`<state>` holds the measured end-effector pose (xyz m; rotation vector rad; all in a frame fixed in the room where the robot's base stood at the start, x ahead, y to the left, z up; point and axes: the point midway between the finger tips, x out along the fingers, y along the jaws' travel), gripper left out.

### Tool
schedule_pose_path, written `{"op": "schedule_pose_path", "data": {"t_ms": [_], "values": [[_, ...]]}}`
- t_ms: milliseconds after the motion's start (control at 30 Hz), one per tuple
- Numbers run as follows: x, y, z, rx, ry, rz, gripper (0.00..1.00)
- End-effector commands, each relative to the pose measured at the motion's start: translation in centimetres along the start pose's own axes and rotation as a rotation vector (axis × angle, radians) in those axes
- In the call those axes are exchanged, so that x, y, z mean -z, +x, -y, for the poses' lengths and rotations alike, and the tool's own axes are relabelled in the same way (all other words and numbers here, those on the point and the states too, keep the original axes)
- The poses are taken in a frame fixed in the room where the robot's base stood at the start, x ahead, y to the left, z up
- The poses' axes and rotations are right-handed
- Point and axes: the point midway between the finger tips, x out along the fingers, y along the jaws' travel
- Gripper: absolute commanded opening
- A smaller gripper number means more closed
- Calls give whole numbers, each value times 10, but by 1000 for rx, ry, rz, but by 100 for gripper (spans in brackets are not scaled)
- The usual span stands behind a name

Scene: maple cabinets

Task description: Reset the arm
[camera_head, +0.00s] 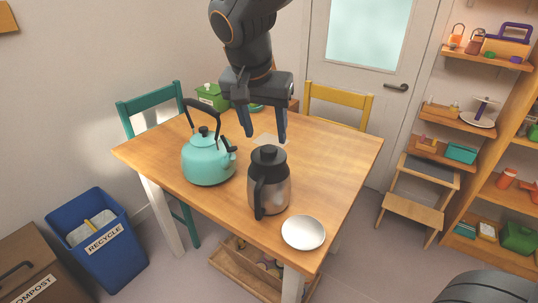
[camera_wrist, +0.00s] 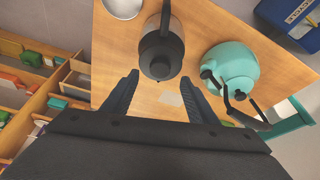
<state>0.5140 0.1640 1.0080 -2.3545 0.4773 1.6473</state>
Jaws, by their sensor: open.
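My gripper (camera_head: 264,122) hangs above the wooden table, pointing down, with its two dark fingers apart and nothing between them. In the wrist view my gripper (camera_wrist: 159,92) also shows open and empty, with table surface beyond the fingers. A steel and black coffee pot (camera_head: 270,183) stands upright on the table, in front of the gripper in the head view; it also shows in the wrist view (camera_wrist: 160,50). A turquoise kettle (camera_head: 207,162) with a raised black handle stands to its left. The gripper appears apart from both.
A white bowl (camera_head: 303,232) sits at the table's front corner. The table (camera_head: 340,160) is bare on its right side. A green box (camera_head: 212,97) is at the back left. Teal (camera_head: 150,100) and yellow (camera_head: 338,97) chairs stand at the table. Shelves (camera_head: 487,122) line the right.

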Motion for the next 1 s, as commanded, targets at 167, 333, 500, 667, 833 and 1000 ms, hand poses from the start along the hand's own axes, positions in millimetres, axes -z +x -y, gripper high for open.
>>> {"op": "schedule_pose_path", "data": {"t_ms": [167,333,500,667,833,1000], "values": [[1,-19,0,1,0,-1,53],[-5,-4,-26,-17,-44,44,53],[-29,39,-91,-26,-162,161,53],[-64,71,-150,4,-269,265,53],[-96,89,-191,49,-348,327,53],[-109,95,-206,71,-383,346,53]]}}
